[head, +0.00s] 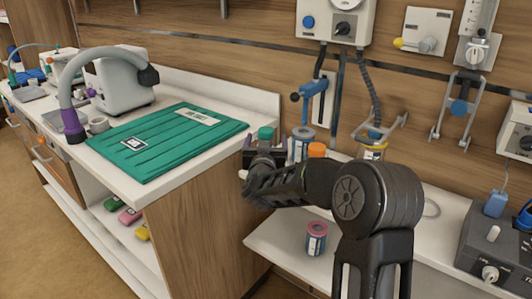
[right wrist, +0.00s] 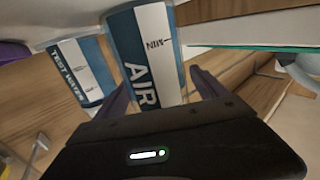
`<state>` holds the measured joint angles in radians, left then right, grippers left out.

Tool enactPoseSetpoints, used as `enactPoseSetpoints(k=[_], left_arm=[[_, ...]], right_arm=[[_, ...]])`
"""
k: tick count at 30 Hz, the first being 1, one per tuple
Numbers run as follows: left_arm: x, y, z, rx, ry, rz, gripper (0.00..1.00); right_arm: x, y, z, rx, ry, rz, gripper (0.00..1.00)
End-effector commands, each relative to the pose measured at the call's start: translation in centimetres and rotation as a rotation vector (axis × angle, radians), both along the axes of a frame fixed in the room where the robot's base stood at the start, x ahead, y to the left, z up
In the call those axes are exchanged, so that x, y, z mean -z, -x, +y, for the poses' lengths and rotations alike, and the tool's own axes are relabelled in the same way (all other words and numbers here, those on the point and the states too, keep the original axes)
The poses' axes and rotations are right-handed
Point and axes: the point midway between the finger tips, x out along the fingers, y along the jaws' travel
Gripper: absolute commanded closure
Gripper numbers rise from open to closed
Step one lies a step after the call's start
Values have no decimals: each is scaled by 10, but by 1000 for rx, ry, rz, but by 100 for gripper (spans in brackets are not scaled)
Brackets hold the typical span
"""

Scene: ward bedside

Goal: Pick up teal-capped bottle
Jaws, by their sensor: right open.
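The teal-capped bottle shows its cap (head: 266,133) just above my right gripper in the head view; its body is hidden behind the gripper. My right gripper (head: 266,143) is open, with a purple finger on each side of the cap. In the right wrist view, a blue and white bottle marked AIR (right wrist: 146,55) stands between the two spread fingers of the gripper (right wrist: 163,88). It appears to be the same bottle, but its cap is out of that view. Whether the fingers touch it I cannot tell. My left gripper is not in view.
A bottle marked TEST WATER (right wrist: 78,70) stands close beside it. An orange-capped bottle (head: 317,150) and a grey-blue container (head: 302,146) are just right of the gripper. A green mat (head: 165,142) lies on the left counter.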

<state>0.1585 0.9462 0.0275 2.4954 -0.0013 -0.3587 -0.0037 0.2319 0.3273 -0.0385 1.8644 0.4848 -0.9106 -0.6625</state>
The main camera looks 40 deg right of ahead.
Motion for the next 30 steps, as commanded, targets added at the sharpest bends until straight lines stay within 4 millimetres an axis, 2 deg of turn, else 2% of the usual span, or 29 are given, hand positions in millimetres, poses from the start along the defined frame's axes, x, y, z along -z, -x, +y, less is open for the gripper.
enactPoseSetpoints(k=[6,30], left_arm=[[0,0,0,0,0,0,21],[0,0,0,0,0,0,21]], right_arm=[[0,0,0,0,0,0,18],[0,0,0,0,0,0,84]])
